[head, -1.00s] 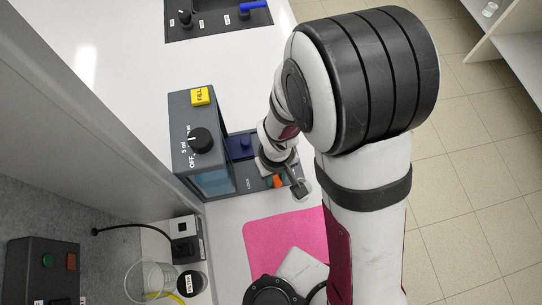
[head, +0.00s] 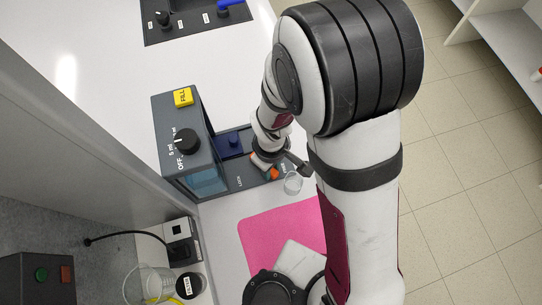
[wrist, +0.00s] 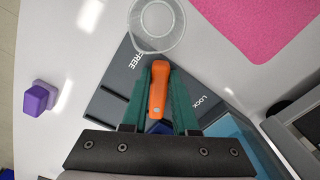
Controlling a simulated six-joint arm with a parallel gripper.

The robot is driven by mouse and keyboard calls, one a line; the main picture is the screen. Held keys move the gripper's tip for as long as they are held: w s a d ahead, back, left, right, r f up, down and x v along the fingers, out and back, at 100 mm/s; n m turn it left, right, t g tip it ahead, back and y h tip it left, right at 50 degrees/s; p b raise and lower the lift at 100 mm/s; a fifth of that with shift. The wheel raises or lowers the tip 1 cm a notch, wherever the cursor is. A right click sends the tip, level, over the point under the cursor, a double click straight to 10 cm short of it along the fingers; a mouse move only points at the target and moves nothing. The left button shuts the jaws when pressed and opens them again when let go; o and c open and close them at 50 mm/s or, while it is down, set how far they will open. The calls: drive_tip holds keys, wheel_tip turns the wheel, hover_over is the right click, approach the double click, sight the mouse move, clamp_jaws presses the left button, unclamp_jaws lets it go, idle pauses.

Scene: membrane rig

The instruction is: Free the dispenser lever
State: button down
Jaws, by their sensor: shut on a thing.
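The orange dispenser lever (wrist: 158,90) lies between the two fingers of my gripper (wrist: 160,80) in the wrist view. My gripper is shut on it. The lever's tip is between the FREE and LOCK marks on the grey dispenser base (wrist: 108,82), closer to FREE. In the head view the lever (head: 273,172) shows partly beside my gripper (head: 268,163). The dispenser (head: 163,130) has a yellow FILL button (head: 183,97) and a black dial (head: 187,141).
A clear round cup (wrist: 157,25) stands just beyond the lever's tip, close to my fingers. A pink mat (head: 270,230) lies in front of the dispenser. A purple block (wrist: 38,98) shows in the wrist view. A glass beaker (head: 150,283) stands at lower left.

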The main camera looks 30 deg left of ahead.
drive_tip(key=c, duration=0.7)
unclamp_jaws()
wheel_tip(320, 180, up, 16)
drive_tip(key=s+d+r+m, duration=0.1)
drive_tip(key=s+d+m, duration=0.1)
drive_tip(key=d+m, duration=0.4)
drive_tip(key=s+d+r+m+y, duration=0.1)
drive_tip(key=s+d+r+m, duration=0.1)
drive_tip(key=d+m, duration=0.4)
drive_tip(key=s+d+r+m, duration=0.1)
drive_tip(key=s+d+m, duration=0.2)
drive_tip(key=d+m, duration=0.4)
drive_tip(key=shift+r+m+y, duration=0.2)
drive_tip(key=shift+m+y, duration=0.2)
drive_tip(key=shift+m, duration=0.5)
